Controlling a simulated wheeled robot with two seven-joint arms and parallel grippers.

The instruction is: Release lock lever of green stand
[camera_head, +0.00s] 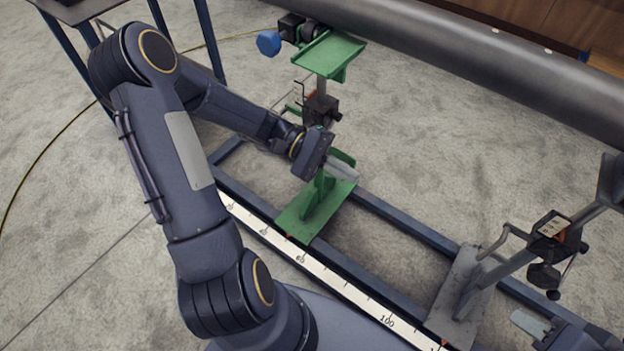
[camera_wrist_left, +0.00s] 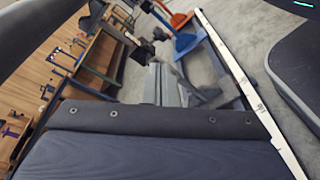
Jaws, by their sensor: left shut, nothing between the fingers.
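The green stand has a green top plate (camera_head: 329,53), a post with a dark clamp block (camera_head: 322,112) and a green base (camera_head: 312,207) on the rail. A small red part shows beside the clamp block, but I cannot tell whether it is the lock lever. My left gripper (camera_head: 343,172) is shut and empty, close to the green upright part of the base and below the clamp block. I cannot tell whether it touches the stand. Its grey fingers (camera_wrist_left: 166,86) show in the left wrist view. My right gripper (camera_head: 531,323) is at the lower right, its jaw state unclear.
A large dark pipe (camera_head: 450,55) runs across the back. A grey stand (camera_head: 468,290) stands on the rail at right, with its own clamp block (camera_head: 550,238). A white ruler (camera_head: 300,256) runs along the rail's near side. A blue knob (camera_head: 268,43) sits beside the green top plate.

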